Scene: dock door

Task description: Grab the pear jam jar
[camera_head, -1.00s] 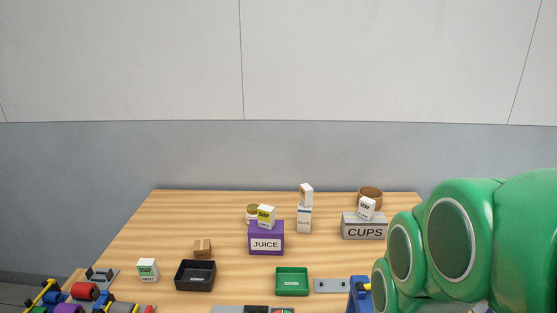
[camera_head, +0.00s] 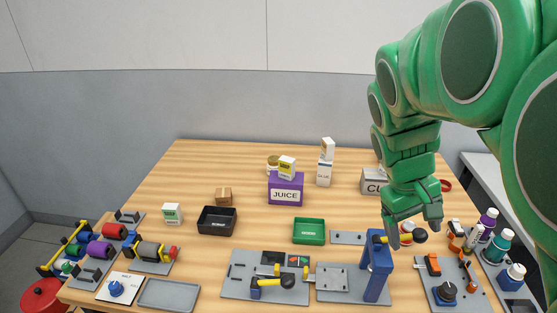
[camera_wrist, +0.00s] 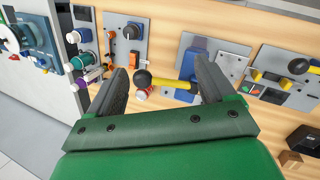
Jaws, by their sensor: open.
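A pale jar with a gold lid (camera_head: 273,163) stands toward the back of the table in the head view, behind the purple JUICE box (camera_head: 285,189). My gripper (camera_head: 412,232) is open and empty above the right front of the table, far from the jar. In the wrist view its two fingers (camera_wrist: 158,76) are spread over the mounted fixtures; the jar is not visible there.
A tall white carton stack (camera_head: 325,170) stands right of the JUICE box. The grey CUPS box (camera_head: 373,181) is partly behind my arm. A black tray (camera_head: 217,220) and green tray (camera_head: 309,231) lie in front. A blue post (camera_head: 376,270) rises near my gripper. The left-back tabletop is clear.

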